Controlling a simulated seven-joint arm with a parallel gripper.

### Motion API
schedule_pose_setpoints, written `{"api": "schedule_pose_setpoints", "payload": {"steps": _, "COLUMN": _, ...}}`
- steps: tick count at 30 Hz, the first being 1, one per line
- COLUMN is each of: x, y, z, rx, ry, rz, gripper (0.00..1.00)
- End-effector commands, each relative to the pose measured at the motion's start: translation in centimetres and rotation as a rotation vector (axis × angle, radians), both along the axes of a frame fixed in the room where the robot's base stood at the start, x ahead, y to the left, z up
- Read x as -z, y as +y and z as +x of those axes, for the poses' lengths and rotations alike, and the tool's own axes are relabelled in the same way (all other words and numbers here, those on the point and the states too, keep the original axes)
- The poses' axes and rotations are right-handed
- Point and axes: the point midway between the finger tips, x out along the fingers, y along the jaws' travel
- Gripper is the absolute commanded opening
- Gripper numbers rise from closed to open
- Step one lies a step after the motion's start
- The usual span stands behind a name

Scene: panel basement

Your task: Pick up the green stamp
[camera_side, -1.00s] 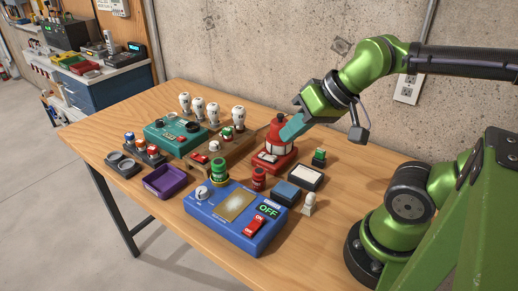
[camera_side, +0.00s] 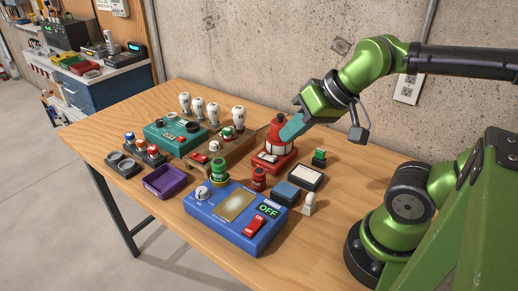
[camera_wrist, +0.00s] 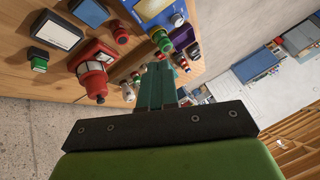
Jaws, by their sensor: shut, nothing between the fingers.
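The green stamp (camera_side: 319,157), a small green block on a dark base, stands upright on the wooden table right of the red device. In the wrist view it shows at the left (camera_wrist: 40,64), beside the pads. My gripper (camera_side: 290,130) has teal fingers, shut and empty, held above the table next to the red device, left of and higher than the stamp. In the wrist view the shut fingers (camera_wrist: 157,86) point away from the stamp, which is well off to their left.
A red device (camera_side: 278,140) stands close beside my fingers. A white-topped pad (camera_side: 306,177), a blue pad (camera_side: 286,193) and a white figure (camera_side: 309,204) lie in front of the stamp. A blue panel (camera_side: 232,222) is at the front. The table right of the stamp is clear.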

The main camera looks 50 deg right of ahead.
Motion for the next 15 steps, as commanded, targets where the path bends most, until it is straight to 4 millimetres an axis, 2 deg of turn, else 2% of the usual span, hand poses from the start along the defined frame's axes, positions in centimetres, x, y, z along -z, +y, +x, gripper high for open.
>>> {"api": "schedule_pose_setpoints", "payload": {"steps": 2, "x": 0.0, "y": 0.0, "z": 0.0, "rx": 0.0, "ry": 0.0, "rz": 0.0, "gripper": 0.03}}
{"api": "schedule_pose_setpoints", "payload": {"steps": 12, "x": 0.0, "y": 0.0, "z": 0.0, "rx": 0.0, "ry": 0.0, "rz": 0.0, "gripper": 0.55}}
{"api": "schedule_pose_setpoints", "payload": {"steps": 15, "x": 0.0, "y": 0.0, "z": 0.0, "rx": 0.0, "ry": 0.0, "rz": 0.0, "gripper": 0.57}}
